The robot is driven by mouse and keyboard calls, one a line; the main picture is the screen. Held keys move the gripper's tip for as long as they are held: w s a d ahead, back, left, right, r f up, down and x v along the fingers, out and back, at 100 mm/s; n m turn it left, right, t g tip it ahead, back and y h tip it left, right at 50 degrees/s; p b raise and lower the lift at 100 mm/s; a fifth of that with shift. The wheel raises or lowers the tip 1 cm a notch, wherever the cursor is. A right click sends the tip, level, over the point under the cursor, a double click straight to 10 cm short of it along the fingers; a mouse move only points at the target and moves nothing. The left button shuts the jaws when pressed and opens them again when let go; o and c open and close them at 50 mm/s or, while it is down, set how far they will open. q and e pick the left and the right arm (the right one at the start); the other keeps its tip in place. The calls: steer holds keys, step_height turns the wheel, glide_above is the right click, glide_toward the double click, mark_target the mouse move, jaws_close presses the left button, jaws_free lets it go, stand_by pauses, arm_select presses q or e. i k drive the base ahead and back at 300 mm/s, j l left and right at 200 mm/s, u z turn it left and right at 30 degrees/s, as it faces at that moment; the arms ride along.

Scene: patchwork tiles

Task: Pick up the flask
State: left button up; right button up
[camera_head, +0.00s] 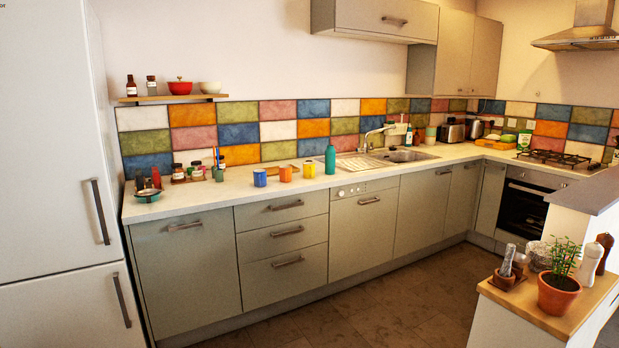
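Neither of my grippers shows in the head view.
A blue mug (260,177), an orange mug (285,174) and a yellow mug (309,170) stand left of the flask. The sink (403,155) is to its right. A potted plant (559,290) stands on a wooden top at lower right. The floor (390,315) before the cabinets is clear.

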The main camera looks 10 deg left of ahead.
mark_target(330, 151)
steer(key=i+u, duration=0.15)
steer(key=i, duration=2.8)
